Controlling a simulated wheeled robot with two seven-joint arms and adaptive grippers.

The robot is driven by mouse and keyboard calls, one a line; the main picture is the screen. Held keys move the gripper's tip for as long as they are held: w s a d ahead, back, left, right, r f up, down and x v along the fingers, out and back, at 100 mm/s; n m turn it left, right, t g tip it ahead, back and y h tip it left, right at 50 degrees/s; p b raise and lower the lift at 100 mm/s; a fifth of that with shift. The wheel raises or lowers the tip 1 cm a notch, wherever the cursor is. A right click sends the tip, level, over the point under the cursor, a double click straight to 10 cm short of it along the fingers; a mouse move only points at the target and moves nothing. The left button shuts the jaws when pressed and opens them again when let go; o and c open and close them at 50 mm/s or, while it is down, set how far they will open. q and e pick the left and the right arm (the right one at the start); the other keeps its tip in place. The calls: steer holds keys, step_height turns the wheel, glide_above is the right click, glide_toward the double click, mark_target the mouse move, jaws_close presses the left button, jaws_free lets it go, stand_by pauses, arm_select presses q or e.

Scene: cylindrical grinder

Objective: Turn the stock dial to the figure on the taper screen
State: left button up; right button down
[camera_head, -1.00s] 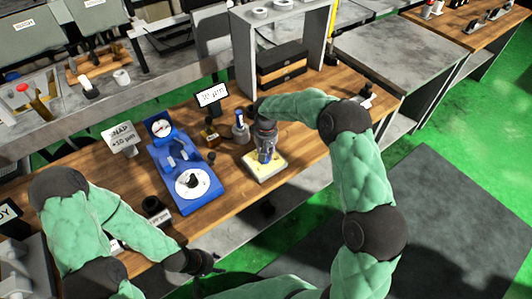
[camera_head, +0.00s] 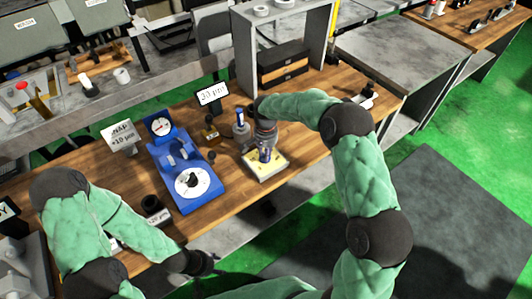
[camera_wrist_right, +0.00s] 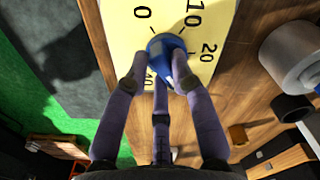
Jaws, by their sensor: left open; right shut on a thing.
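The stock dial is a yellow plate (camera_head: 278,167) with a blue knob on the front part of the bench. In the right wrist view the blue knob (camera_wrist_right: 164,46) stands on the yellow plate (camera_wrist_right: 124,28), which carries the figures 0, 10 and 20; another figure is partly hidden. My right gripper (camera_head: 265,152) points down with its fingers closed around the knob, also in the wrist view (camera_wrist_right: 160,80). The knob's pointer is mostly covered. The taper screen (camera_head: 212,94) shows a figure in µm, too small to read surely. My left gripper (camera_head: 204,264) is open and empty near the bench's front edge.
A blue gauge fixture (camera_head: 190,183) with round dials stands left of the stock dial. A sign (camera_head: 121,138) reads NAP and a µm value. A blue-topped part (camera_head: 241,126) stands just behind the dial. Bare wood lies right of the dial.

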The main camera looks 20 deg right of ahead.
steer(key=shift+m, duration=0.3)
stand_by(0.4)
steer(key=c, duration=1)
jaws_free()
steer(key=shift+c, duration=0.2)
step_height(320, 180, up, 12)
